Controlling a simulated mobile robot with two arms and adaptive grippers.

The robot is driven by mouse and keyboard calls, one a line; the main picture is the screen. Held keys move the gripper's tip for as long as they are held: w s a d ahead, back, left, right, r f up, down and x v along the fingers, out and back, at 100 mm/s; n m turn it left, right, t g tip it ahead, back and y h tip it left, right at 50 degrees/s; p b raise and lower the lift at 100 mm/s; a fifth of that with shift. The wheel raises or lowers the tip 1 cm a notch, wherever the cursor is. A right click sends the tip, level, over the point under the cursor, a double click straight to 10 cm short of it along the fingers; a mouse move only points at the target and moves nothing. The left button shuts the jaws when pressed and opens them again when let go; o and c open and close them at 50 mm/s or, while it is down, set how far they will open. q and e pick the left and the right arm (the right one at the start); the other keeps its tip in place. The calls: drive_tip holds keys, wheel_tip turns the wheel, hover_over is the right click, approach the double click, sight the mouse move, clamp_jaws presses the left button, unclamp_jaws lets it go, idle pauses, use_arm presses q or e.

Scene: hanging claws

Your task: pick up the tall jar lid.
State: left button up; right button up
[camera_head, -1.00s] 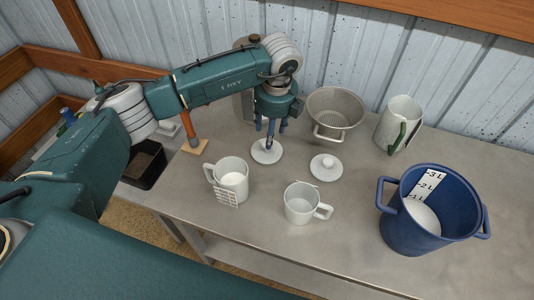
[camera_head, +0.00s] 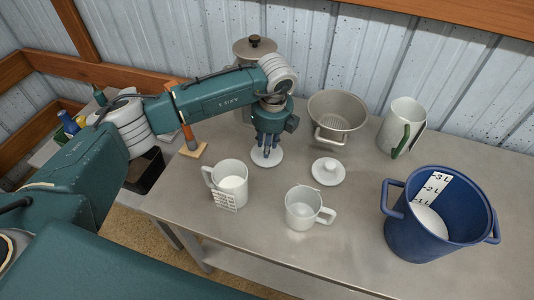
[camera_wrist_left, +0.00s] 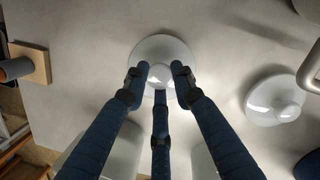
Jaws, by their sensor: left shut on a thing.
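A round white lid (camera_head: 277,160) lies on the grey table under my left gripper (camera_head: 267,149). In the left wrist view, the three blue fingers of my left gripper (camera_wrist_left: 160,80) are shut around the small round knob of this lid (camera_wrist_left: 160,46). Its disc appears flat on the table. A second white lid with a knob (camera_head: 328,172) lies to the right, apart from the gripper; it also shows in the left wrist view (camera_wrist_left: 274,98). A tall jar (camera_head: 254,47) with its own brownish lid stands at the back, partly hidden by my arm. My right gripper is not in view.
Two white mugs (camera_head: 229,184) (camera_head: 303,207) stand in front of the lids. A grey colander (camera_head: 337,112) and a white pitcher with a green handle (camera_head: 401,122) stand behind. A large blue bucket (camera_head: 438,218) is at the right. A wooden-based post (camera_head: 193,150) stands at the left.

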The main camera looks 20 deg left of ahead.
use_arm(q)
drive_tip(key=shift+r, duration=0.4)
wheel_tip(320, 180, up, 19)
drive_tip(key=p, duration=1.1)
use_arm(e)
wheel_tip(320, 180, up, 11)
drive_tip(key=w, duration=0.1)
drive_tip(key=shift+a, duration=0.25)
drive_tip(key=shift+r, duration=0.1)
